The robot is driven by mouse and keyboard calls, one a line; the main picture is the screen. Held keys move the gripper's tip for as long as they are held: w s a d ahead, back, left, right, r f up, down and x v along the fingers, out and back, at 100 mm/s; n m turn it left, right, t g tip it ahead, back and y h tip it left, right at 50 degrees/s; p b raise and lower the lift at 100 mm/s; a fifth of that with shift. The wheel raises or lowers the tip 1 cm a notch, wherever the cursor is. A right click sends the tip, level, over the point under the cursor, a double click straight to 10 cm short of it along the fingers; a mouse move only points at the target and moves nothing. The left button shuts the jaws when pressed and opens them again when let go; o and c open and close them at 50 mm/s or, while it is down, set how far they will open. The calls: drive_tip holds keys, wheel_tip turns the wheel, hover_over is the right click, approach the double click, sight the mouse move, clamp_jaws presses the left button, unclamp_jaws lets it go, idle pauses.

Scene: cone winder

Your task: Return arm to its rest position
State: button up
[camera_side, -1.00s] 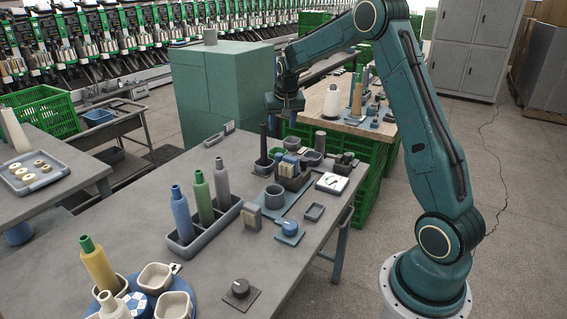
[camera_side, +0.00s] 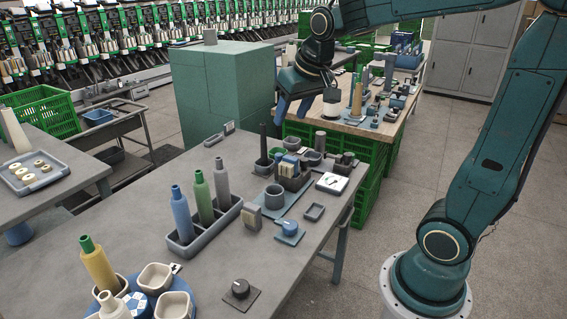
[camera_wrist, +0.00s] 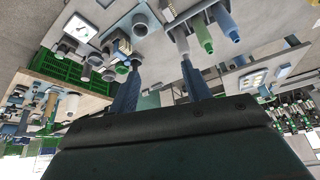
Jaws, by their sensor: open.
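My gripper (camera_side: 292,107) hangs in the air near the upper middle of the side view, between the green cabinet and the wooden-topped table. Its two blue fingers are apart with nothing between them. In the wrist view the fingers of my gripper (camera_wrist: 160,64) point upward in the picture, spread and empty. My arm stretches across the top of the side view from the base at lower right, and part of it lies beyond the top edge.
The grey table (camera_side: 207,267) bears a bottle tray (camera_side: 184,250), a blue knob (camera_side: 290,228) and several cups. The green cabinet (camera_side: 222,90) stands close left of my gripper. The wooden-topped table (camera_side: 362,128) with a white spool (camera_side: 331,111) is behind it. Open floor lies right.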

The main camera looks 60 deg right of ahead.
drive_tip(key=s+a+f+n, duration=0.1)
drive_tip(key=s+a, duration=0.3)
drive_tip(key=s, duration=0.4)
drive_tip(key=s+a+f+n+y, duration=0.1)
drive_tip(key=s+a+n, duration=0.2)
drive_tip(key=s, duration=0.5)
drive_tip(key=shift+s+a+t+y, duration=0.3)
drive_tip(key=shift+s+a, duration=0.05)
drive_tip(key=shift+a, duration=0.55)
drive_tip(key=shift+f, duration=0.1)
